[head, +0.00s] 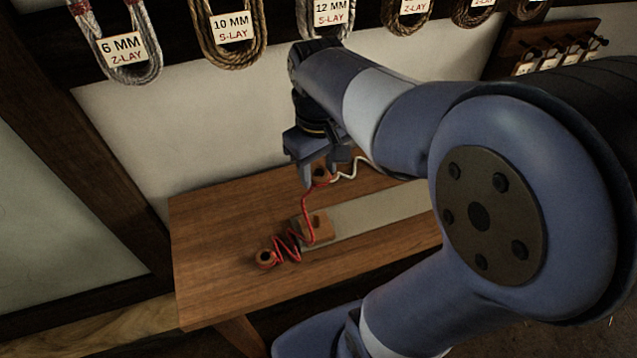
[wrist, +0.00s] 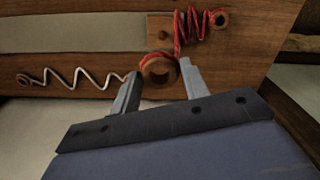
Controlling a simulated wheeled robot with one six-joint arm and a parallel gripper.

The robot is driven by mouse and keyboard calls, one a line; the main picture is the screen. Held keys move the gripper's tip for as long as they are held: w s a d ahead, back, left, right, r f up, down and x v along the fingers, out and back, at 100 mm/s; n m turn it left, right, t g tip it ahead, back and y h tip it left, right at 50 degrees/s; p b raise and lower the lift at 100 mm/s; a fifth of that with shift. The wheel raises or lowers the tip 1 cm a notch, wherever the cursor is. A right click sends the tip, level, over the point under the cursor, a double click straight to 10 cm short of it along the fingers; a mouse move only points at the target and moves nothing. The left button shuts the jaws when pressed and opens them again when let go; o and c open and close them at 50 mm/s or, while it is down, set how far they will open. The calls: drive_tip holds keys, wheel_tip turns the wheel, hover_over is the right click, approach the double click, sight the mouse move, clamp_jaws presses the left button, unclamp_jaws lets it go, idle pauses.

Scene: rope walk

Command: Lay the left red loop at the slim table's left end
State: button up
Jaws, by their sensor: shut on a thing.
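My gripper (head: 314,183) is shut on a brown wooden ring (head: 321,173) with red cord at it, near the table's back edge. In the wrist view this ring (wrist: 159,71) shows between the fingertips. Thin red cord (head: 306,203) runs from it to a loose red coil (head: 286,247). The coil's other end is at a second wooden ring (head: 265,258) towards the left end of the slim wooden table (head: 215,215). That ring (wrist: 219,18) also shows at the upper right in the wrist view. I cannot tell whether the held ring touches the table.
A wooden block (head: 317,229) sits at the left end of a grey strip (head: 375,212) on the table. A white zigzag cord (wrist: 75,76) lies along the back edge. The table's left end has bare wood. Labelled rope hanks (head: 231,30) hang above.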

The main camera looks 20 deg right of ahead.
drive_tip(key=shift+r, duration=0.85)
drive_tip(key=w+a+p, duration=0.2)
drive_tip(key=a, duration=0.6)
drive_tip(key=shift+w+a, duration=0.15)
drive_tip(key=shift+a, duration=0.2)
drive_tip(key=w+a+p, duration=0.2)
drive_tip(key=a, duration=0.6)
drive_tip(key=shift+w+a, duration=0.2)
drive_tip(key=w+a+p, duration=0.2)
drive_tip(key=a+p, duration=0.1)
drive_tip(key=a, duration=0.5)
drive_tip(key=shift+a, duration=0.2)
drive_tip(key=shift+w, duration=0.1)
